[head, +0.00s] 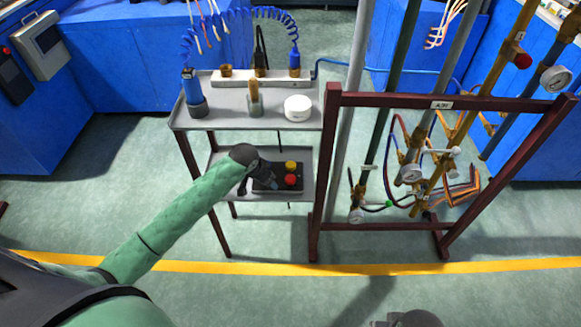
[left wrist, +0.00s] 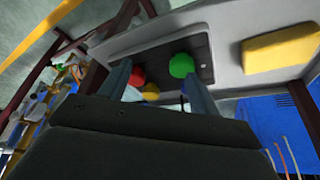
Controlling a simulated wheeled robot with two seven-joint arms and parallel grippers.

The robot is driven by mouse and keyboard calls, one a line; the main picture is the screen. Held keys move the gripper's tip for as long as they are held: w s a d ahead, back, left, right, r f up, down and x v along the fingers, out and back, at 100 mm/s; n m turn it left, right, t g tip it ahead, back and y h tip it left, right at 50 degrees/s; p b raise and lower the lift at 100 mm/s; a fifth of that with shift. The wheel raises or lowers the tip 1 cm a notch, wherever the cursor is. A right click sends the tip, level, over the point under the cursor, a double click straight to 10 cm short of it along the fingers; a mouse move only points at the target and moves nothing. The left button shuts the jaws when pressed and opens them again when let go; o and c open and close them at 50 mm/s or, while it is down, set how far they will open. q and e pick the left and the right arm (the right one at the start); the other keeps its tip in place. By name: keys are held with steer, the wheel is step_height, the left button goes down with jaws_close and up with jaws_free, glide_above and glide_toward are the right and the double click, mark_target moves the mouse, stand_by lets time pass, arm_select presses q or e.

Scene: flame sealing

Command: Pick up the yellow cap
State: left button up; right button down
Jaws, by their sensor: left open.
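The yellow cap (head: 291,165) sits on a dark base plate (head: 264,184) on the cart's lower shelf, beside a red cap (head: 290,180). My left gripper (head: 262,173) is at the left part of this plate, its fingers partly hidden by my wrist. In the left wrist view, the open fingers (left wrist: 157,88) point at the plate. The yellow cap (left wrist: 151,91) shows between them, partly hidden by the gripper body. The red cap (left wrist: 138,77) is close to one finger, and a green cap (left wrist: 181,65) is near the other. I cannot tell whether a finger touches any cap.
The upper shelf (head: 231,123) holds a white round container (head: 298,108), bottles and a blue coiled hose. A dark red pipe frame (head: 327,170) stands right of the cart. A yellow block (left wrist: 281,50) lies on the lower shelf. The floor in front is mostly clear.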

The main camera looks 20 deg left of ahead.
arm_select(q)
steer(key=w, duration=0.1)
steer(key=w+d, duration=0.1)
steer(key=w, duration=0.1)
steer(key=shift+w+r+p, duration=0.1)
steer(key=shift+r+p, duration=0.1)
steer(key=shift+p, duration=0.2)
steer(key=p, duration=0.2)
glide_above(290, 165)
steer(key=s+a, duration=0.1)
steer(key=s, duration=0.1)
steer(key=shift+s+f, duration=0.15)
steer(key=shift+s, duration=0.05)
steer(key=x, duration=0.4)
steer(key=shift+w+d+p, duration=0.15)
steer(key=shift+w+p, duration=0.1)
steer(key=shift+p, duration=0.1)
steer(key=shift+w+f, duration=0.2)
steer(key=shift+f, duration=0.3)
arm_select(e)
step_height(290, 165, down, 12)
steer(key=w, duration=0.2)
steer(key=shift+w+f, duration=0.2)
steer(key=shift+w, duration=0.05)
arm_select(q)
steer(key=c, duration=1)
arm_select(e)
steer(key=shift+r, duration=0.25)
